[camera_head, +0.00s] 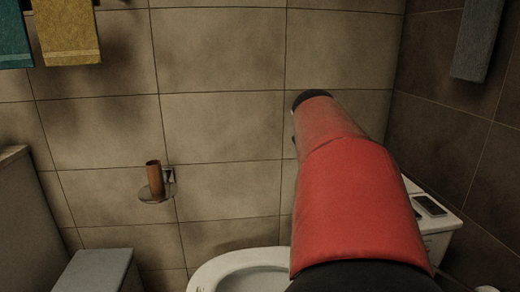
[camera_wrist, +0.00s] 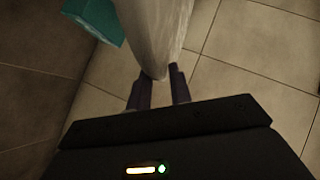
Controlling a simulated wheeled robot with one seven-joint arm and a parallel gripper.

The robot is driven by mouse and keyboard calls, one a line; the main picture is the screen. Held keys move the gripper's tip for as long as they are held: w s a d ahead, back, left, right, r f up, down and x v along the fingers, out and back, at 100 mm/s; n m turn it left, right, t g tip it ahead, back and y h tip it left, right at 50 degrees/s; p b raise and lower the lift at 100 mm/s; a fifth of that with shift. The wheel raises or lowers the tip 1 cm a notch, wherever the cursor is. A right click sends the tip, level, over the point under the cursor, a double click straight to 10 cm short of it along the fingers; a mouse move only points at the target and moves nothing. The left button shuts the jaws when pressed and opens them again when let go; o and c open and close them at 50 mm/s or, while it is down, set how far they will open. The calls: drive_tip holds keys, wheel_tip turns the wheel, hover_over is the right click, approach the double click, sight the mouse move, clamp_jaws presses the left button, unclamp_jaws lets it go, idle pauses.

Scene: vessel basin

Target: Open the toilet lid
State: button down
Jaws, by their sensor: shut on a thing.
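The white toilet (camera_head: 222,272) is at the bottom of the head view. Part of its rounded rim and a greyer inner area show left of my red arm. The arm hides the rest, and my gripper is hidden there too. In the wrist view, my gripper (camera_wrist: 161,88) has its two dark fingers close together around the lower tip of a white toilet part (camera_wrist: 155,35). It is shut on that part. I cannot tell for sure whether this is the lid or the seat, nor how far it is tilted.
The tank top (camera_head: 445,222) at right carries a dark phone-like object (camera_head: 430,205). A wall holder with a brown roll (camera_head: 154,178) is left of the toilet. A grey box (camera_head: 95,270) stands at lower left. A teal object (camera_wrist: 95,17) and tiled floor show in the wrist view.

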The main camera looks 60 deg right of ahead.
drive_tip(key=shift+s+d+f+y, duration=0.25)
drive_tip(key=shift+s+d+y, duration=0.15)
drive_tip(key=shift+s+d, duration=0.4)
drive_tip(key=shift+s+a, duration=0.1)
drive_tip(key=shift+a, duration=0.05)
drive_tip(key=c, duration=1.3)
unclamp_jaws()
drive_tip(key=shift+r, duration=0.15)
drive_tip(key=v, duration=0.7)
drive_tip(key=shift+a+r+b, duration=0.15)
drive_tip(key=shift+a+b, duration=0.15)
drive_tip(key=shift+b, duration=0.1)
